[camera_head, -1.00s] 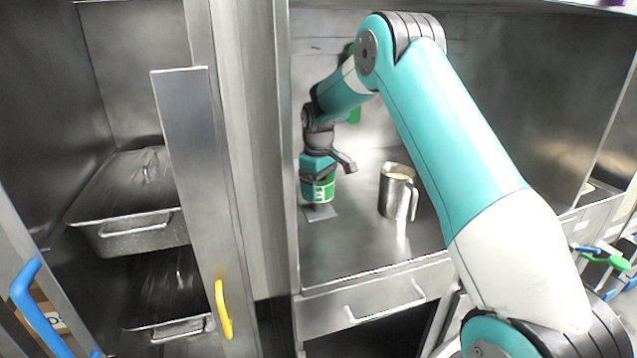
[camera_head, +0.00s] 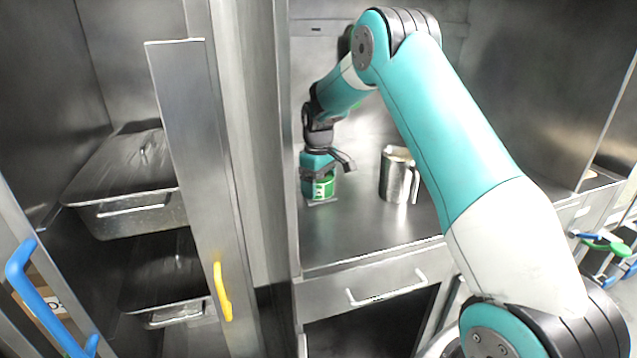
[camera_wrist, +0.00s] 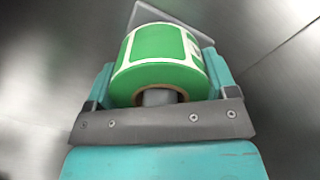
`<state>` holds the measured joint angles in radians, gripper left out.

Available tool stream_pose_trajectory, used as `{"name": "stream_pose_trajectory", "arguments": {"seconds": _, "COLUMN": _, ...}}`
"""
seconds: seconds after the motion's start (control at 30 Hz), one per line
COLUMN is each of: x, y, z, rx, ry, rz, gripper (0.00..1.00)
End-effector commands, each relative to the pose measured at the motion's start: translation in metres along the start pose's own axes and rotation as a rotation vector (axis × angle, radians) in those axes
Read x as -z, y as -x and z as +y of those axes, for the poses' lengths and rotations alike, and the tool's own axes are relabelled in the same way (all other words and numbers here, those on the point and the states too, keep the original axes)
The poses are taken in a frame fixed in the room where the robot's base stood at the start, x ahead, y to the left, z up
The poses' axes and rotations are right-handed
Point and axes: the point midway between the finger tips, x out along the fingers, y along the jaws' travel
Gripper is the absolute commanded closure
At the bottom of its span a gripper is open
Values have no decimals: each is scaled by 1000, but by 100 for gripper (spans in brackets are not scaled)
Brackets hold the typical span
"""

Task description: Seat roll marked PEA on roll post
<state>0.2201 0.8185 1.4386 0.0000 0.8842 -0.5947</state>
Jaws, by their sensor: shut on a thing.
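The label roll (camera_head: 323,187) is green with white-bordered labels; the writing on it is too small to read. My gripper (camera_head: 320,184) points down and is shut on the roll, low over the counter. In the wrist view the roll (camera_wrist: 160,62) sits between the two teal fingers of my gripper (camera_wrist: 158,85), with its cardboard core hole facing the camera. A grey shaft end shows in the core. A thin plate (camera_wrist: 150,14) shows just beyond the roll, and the head view shows its edge below the roll. I cannot tell whether the roll rests on it.
A metal jug (camera_head: 397,175) stands on the steel counter (camera_head: 370,235) to the right of the roll. The counter's front is clear.

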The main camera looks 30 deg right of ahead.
Motion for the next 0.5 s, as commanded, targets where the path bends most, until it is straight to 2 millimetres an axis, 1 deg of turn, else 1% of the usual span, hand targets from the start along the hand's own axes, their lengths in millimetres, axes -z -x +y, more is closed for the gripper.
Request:
{"name": "stream_pose_trajectory", "arguments": {"seconds": 0.03, "x": 0, "y": 0, "z": 0, "rx": 0, "ry": 0, "rz": 0, "gripper": 15}}
{"name": "stream_pose_trajectory", "arguments": {"seconds": 0.1, "x": 0, "y": 0, "z": 0, "rx": 0, "ry": 0, "rz": 0, "gripper": 0}}
{"name": "stream_pose_trajectory", "arguments": {"seconds": 0.37, "x": 0, "y": 1, "z": 0, "rx": 0, "ry": 0, "rz": 0, "gripper": 0}}
{"name": "stream_pose_trajectory", "arguments": {"seconds": 0.47, "x": 1, "y": 9, "z": 0, "rx": -2, "ry": 0, "rz": 2, "gripper": 0}}
{"name": "stream_pose_trajectory", "arguments": {"seconds": 0.5, "x": 1, "y": 15, "z": 1, "rx": -3, "ry": 0, "rz": 4, "gripper": 0}}
